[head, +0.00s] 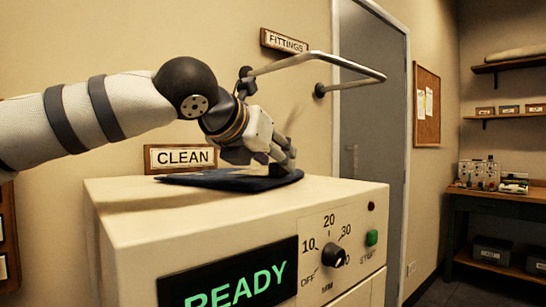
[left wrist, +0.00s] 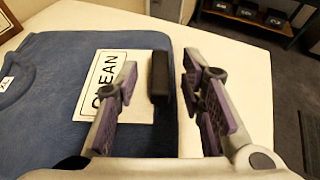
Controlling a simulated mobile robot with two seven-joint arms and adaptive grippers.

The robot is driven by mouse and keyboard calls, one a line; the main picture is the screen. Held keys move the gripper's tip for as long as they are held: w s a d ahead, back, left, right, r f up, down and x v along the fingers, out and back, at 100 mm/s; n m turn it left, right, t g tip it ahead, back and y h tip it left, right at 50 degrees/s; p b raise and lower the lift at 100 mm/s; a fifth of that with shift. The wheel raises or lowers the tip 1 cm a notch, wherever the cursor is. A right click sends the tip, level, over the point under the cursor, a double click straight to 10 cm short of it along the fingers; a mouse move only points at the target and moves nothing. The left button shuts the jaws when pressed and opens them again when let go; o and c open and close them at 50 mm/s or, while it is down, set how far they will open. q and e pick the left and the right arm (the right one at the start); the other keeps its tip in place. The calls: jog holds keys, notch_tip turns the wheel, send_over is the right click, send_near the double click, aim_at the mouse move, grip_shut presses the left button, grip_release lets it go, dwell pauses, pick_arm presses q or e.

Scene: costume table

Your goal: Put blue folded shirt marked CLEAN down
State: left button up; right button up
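The blue folded shirt (head: 225,181) lies flat on top of the cream machine (head: 130,205). In the left wrist view the shirt (left wrist: 60,75) shows a white CLEAN label (left wrist: 98,75) and a small XL tag (left wrist: 8,84). My left gripper (head: 287,163) is low over the shirt's right edge. My right gripper is not in view.
The machine's front has a green READY display (head: 235,285), a dial (head: 333,257) and a green button (head: 372,238). A CLEAN sign (head: 181,158) is on the wall behind. A metal rail (head: 330,60) juts out above my gripper. Bare machine top (left wrist: 230,70) is right of the shirt.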

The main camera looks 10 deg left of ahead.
pick_arm(q)
jog(key=v, duration=1.2)
